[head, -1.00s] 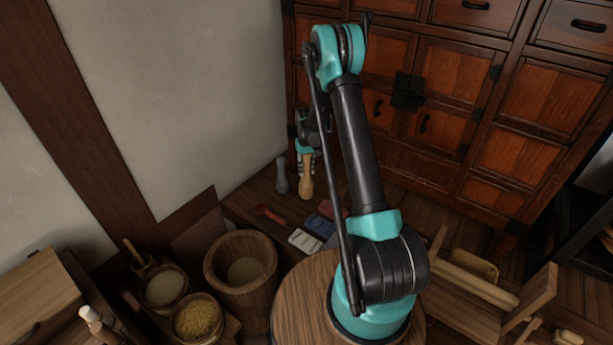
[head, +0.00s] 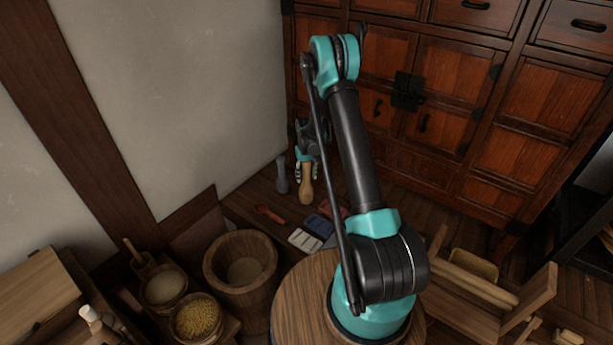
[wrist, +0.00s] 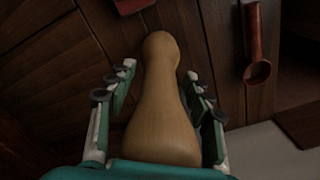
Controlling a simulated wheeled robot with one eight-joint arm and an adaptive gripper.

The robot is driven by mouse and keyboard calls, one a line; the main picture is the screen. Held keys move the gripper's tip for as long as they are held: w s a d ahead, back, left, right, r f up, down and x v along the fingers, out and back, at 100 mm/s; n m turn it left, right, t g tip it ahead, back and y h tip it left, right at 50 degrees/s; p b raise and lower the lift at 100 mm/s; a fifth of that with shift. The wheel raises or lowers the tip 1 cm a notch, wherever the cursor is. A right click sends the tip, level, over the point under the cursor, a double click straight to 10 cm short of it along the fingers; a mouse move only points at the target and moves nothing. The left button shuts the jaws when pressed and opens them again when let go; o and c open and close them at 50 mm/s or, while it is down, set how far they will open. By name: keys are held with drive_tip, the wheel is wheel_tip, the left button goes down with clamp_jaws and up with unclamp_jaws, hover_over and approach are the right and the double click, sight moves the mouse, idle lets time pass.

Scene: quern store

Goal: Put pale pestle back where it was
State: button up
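The pale pestle (head: 306,188) stands about upright on the dark floor by the wall corner, right of a grey pestle (head: 282,178). My gripper (head: 306,176) is above and around it, with one finger on each side. In the wrist view, the pale pestle (wrist: 162,110) runs between the spread fingers of my gripper (wrist: 161,78), with a narrow gap on both sides. The gripper looks open. The pestle's top end is hidden by my gripper in the head view.
A red-brown spoon (head: 268,214), a pale block (head: 304,240) and a blue block (head: 319,226) lie nearer. A wooden mortar (head: 238,282) and bowls stand front left. The cabinet (head: 450,90) closes the back; the wall (head: 190,90) is left.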

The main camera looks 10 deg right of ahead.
wheel_tip(320, 180, up, 12)
drive_tip(key=shift+s+r, duration=0.1)
drive_tip(key=shift+r, duration=0.15)
drive_tip(key=s+d+r+m+t, duration=0.1)
drive_tip(key=s+r, duration=0.6)
drive_tip(key=s, duration=0.2)
drive_tip(key=s+d+r+t, duration=0.1)
drive_tip(key=s+d+r, duration=0.1)
drive_tip(key=s+r, duration=0.55)
drive_tip(key=s+d+f+m+t, duration=0.1)
drive_tip(key=s+f+t, duration=0.1)
drive_tip(key=s, duration=1.9)
drive_tip(key=shift+s+f, duration=0.15)
drive_tip(key=shift+f, duration=0.05)
drive_tip(key=shift+a, duration=0.1)
